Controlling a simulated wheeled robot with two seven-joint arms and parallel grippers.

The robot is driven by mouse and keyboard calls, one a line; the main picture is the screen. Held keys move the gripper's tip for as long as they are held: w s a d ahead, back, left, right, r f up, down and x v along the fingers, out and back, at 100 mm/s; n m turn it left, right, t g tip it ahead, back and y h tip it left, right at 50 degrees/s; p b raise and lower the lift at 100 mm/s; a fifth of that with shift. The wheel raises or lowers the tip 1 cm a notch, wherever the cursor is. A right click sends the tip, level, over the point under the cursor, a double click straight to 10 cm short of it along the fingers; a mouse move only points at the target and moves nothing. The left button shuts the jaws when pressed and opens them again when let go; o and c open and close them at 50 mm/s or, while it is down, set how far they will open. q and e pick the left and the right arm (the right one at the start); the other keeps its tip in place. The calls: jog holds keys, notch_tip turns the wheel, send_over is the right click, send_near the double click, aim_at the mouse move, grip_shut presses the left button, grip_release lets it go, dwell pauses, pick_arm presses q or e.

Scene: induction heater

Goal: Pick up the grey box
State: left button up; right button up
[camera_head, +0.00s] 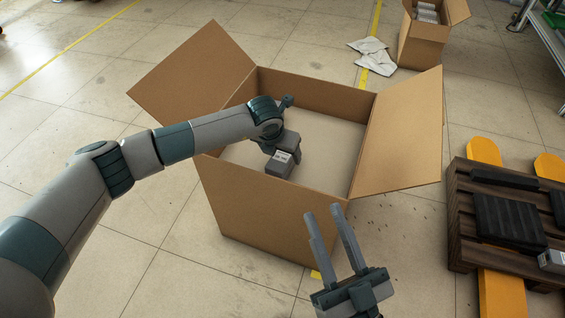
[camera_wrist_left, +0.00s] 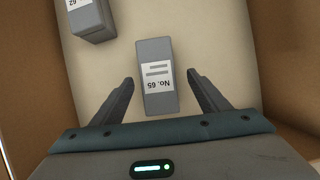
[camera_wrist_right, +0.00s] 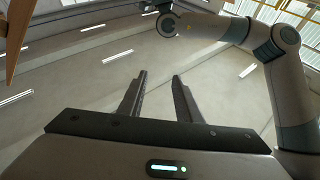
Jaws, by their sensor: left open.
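A grey box labelled No. 65 (camera_wrist_left: 156,95) stands between the parted fingers of my left gripper (camera_wrist_left: 160,77) in the left wrist view. Gaps show on both sides of it. A second grey box, labelled No. 62 (camera_wrist_left: 93,22), is at the upper left of that view. In the head view, my left arm reaches into the large open cardboard box (camera_head: 265,215), and one grey box with a white label (camera_head: 279,166) shows below its wrist; I cannot tell which one. My right gripper (camera_head: 322,211) is open and empty, pointing up in front of the carton; it also shows in the right wrist view (camera_wrist_right: 160,74).
The carton's flaps stand out to the left (camera_head: 190,75) and right (camera_head: 402,135). A wooden pallet (camera_head: 462,225) with dark pads is at the right. A smaller carton (camera_head: 423,47) and a white cloth (camera_head: 373,55) are at the back. The floor at left is mostly clear.

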aim_at(281, 157)
pick_arm(q)
jog(key=x, duration=0.2)
jog(key=b+x, duration=0.1)
jog(key=shift+a+f, duration=0.2)
jog(key=shift+f, duration=0.25)
jog(key=shift+w+d+f, duration=0.1)
jog(key=shift+w+f, duration=0.15)
jog(key=shift+f, duration=0.3)
pick_arm(e)
jog(key=r, duration=0.1)
jog(key=s+r+t, duration=0.1)
jog(key=r+t, duration=0.1)
jog(key=shift+s+d+r, duration=0.1)
jog(key=shift+s+d, duration=0.05)
jog(key=shift+d, duration=0.2)
pick_arm(q)
jog(key=shift+f+b, duration=0.2)
jog(key=shift+b, duration=0.1)
pick_arm(e)
jog(key=shift+f, duration=0.25)
pick_arm(q)
jog(key=c, duration=1.4)
jog(key=shift+r, duration=0.2)
pick_arm(e)
jog(key=shift+r, duration=0.1)
